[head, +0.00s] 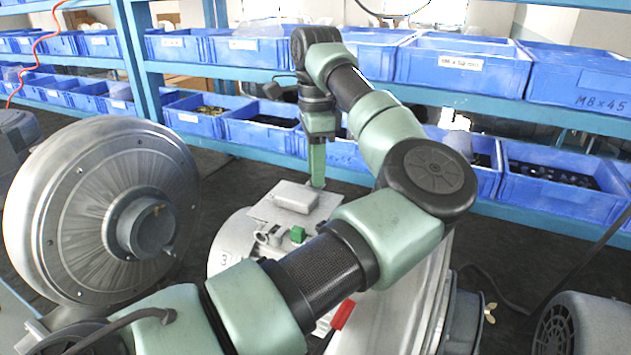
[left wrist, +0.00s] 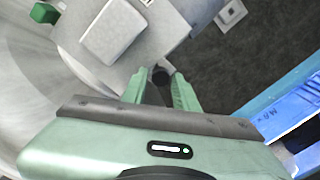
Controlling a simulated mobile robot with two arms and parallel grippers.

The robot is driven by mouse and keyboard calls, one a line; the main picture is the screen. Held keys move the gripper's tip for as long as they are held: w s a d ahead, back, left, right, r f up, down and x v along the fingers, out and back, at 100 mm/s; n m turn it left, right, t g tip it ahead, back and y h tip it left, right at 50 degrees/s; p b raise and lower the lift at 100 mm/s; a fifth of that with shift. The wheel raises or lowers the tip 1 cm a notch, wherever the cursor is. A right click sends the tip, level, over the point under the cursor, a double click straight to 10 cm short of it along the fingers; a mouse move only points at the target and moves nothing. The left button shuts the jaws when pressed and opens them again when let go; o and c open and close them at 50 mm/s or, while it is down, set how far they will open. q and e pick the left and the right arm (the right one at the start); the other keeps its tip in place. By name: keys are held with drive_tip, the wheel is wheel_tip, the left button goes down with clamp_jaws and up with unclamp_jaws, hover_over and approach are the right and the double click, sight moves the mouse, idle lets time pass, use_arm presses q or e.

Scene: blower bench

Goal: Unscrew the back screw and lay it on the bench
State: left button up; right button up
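My left gripper (head: 317,184) points down at the far edge of the plate on the grey blower housing (head: 232,240), beside a raised grey cover (head: 295,197). In the left wrist view, a dark round screw head, the back screw (left wrist: 160,76), sits between the fingertips of my left gripper (left wrist: 161,73). The head view does not show the screw behind the fingers. My right gripper is not in view.
A large round metal blower cover (head: 100,215) stands at left. A green block (head: 298,234) and a red part (head: 343,315) are on the housing. Blue bins (head: 465,68) fill the shelves behind. Dark bench top (head: 245,180) is bare behind the housing. A motor (head: 585,325) is at lower right.

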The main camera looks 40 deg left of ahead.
use_arm(q)
drive_tip(key=shift+a+f+m+b, duration=0.15)
drive_tip(key=shift+m+b, duration=0.35)
drive_tip(key=shift+m, duration=0.4)
drive_tip(key=m+b, duration=0.1)
drive_tip(key=m, duration=0.3)
drive_tip(key=shift+m, duration=0.3)
drive_tip(key=m+b, duration=0.2)
drive_tip(key=m, duration=0.4)
drive_tip(key=shift+b, duration=0.3)
drive_tip(key=m+b, duration=0.2)
drive_tip(key=m, duration=0.4)
drive_tip(key=m+b, duration=0.1)
drive_tip(key=m, duration=0.3)
drive_tip(key=shift+m+b, duration=0.35)
drive_tip(key=shift+m, duration=0.95)
drive_tip(key=shift+r, duration=0.2)
clamp_jaws()
drive_tip(key=shift+r+n, duration=0.1)
drive_tip(key=shift+n, duration=0.4)
drive_tip(key=shift+n+p, duration=0.9)
drive_tip(key=shift+n, duration=0.3)
drive_tip(key=shift+r+p, duration=0.45)
drive_tip(key=shift+r, duration=0.15)
